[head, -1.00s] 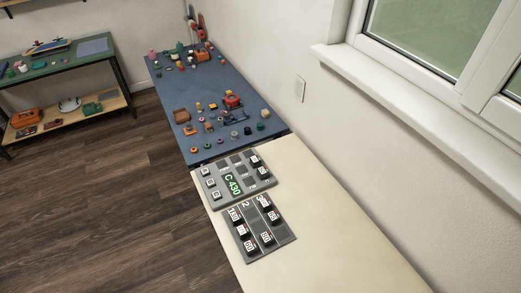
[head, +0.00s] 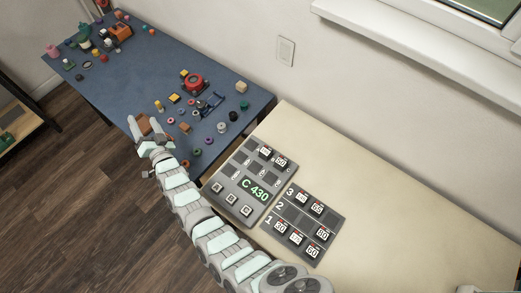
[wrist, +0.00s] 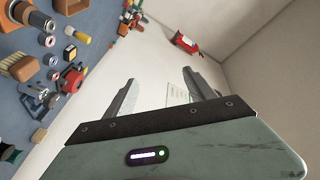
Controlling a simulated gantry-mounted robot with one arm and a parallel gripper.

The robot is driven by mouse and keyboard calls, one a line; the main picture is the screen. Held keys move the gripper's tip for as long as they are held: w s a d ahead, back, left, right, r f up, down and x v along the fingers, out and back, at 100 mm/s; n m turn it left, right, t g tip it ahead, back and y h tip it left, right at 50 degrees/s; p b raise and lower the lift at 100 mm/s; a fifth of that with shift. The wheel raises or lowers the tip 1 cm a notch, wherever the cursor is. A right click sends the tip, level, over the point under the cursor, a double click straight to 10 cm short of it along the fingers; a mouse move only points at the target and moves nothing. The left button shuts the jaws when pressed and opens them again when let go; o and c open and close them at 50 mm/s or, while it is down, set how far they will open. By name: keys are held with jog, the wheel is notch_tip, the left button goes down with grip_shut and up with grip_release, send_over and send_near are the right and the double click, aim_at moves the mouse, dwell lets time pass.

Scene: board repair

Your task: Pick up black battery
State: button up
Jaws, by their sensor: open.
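Several black blocks with white number labels, which look like the batteries, sit on two grey boards on the cream tabletop in the head view. A labelled block (head: 323,233) is on the right board (head: 293,214), with others in its rows. Two more dark labelled blocks (head: 265,152) are on the far edge of the C 430 board (head: 225,178). I cannot tell which is the task's battery. My gripper (head: 151,127) is over the blue table's near-left edge, away from both boards. In the wrist view my gripper (wrist: 160,78) is open with nothing between its fingers.
The blue table (head: 115,85) holds many small parts, including a red round object (head: 193,82) and a black round object (head: 233,116). The cream tabletop (head: 410,225) is clear to the right of the boards. A wall and window sill stand behind.

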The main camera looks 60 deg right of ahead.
jog(key=w+d+f+m+g+y, duration=0.1)
jog(key=w+d+f+g+y, duration=0.15)
jog(key=d, duration=0.45)
jog(key=m+g+y+p, duration=0.1)
jog(key=m+g+y, duration=0.45)
jog(key=g, duration=0.85)
send_over(266, 150)
jog(key=shift+n+y, duration=0.8)
jog(key=shift+n, duration=0.05)
notch_tip(266, 150, down, 10)
jog(key=shift+w+d+r, duration=0.1)
jog(key=shift+w+r, duration=0.05)
jog(key=shift+s+a+f, duration=0.1)
jog(key=shift+f, duration=1.6)
jog(key=shift+s+a+f, duration=0.1)
jog(key=shift+f, duration=1.55)
grip_shut()
